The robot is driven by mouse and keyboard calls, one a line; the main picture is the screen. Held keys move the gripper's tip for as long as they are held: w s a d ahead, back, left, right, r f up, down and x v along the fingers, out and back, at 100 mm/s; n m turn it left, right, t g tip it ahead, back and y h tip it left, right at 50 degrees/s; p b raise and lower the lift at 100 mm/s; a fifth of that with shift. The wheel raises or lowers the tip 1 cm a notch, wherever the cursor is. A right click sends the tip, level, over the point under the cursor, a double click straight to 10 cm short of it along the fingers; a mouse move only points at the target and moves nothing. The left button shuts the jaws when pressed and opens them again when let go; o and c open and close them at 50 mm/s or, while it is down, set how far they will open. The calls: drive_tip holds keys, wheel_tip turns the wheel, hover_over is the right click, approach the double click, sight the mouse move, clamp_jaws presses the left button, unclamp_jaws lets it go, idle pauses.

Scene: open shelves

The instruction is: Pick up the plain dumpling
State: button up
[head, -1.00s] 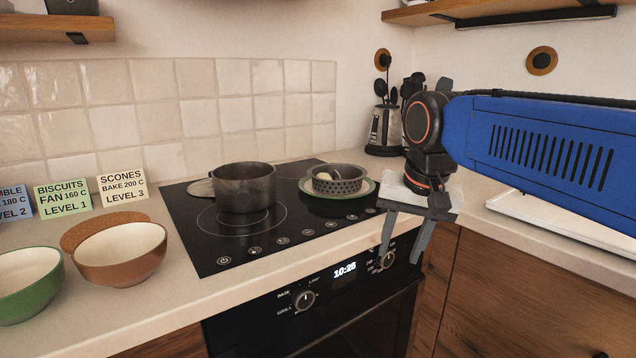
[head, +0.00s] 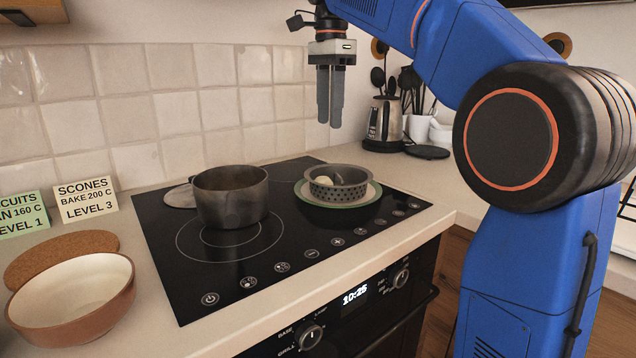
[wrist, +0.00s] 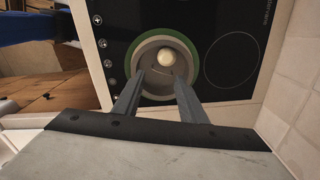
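A pale, round dumpling (head: 323,181) sits inside a grey perforated basket (head: 338,192). The basket stands on a green-rimmed plate (head: 366,194) at the back right of the black hob. In the wrist view the dumpling (wrist: 166,58) shows near the far side of the basket, with a thin light line beside it that I cannot identify. My gripper (head: 329,125) points straight down, well above the basket, and holds nothing. In the wrist view its two fingers (wrist: 160,78) are spread apart, with the basket's interior visible between them.
A metal pot (head: 231,198) stands on the hob to the left of the basket. A brown bowl (head: 72,318) and recipe cards (head: 84,200) are at the left. A kettle (head: 384,122) with utensils is behind, by the corner. The tiled wall (head: 172,110) closes the back.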

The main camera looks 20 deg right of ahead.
drive_tip(key=w, duration=0.2)
hover_over(323, 179)
drive_tip(key=shift+m, duration=0.4)
drive_tip(key=f, duration=1.1)
drive_tip(key=shift+s+d+f, duration=0.1)
drive_tip(key=shift+s+f, duration=0.05)
drive_tip(key=shift+s, duration=0.05)
drive_tip(key=shift+w+f, duration=0.1)
drive_tip(key=shift+f, duration=2.55)
drive_tip(key=c, duration=0.5)
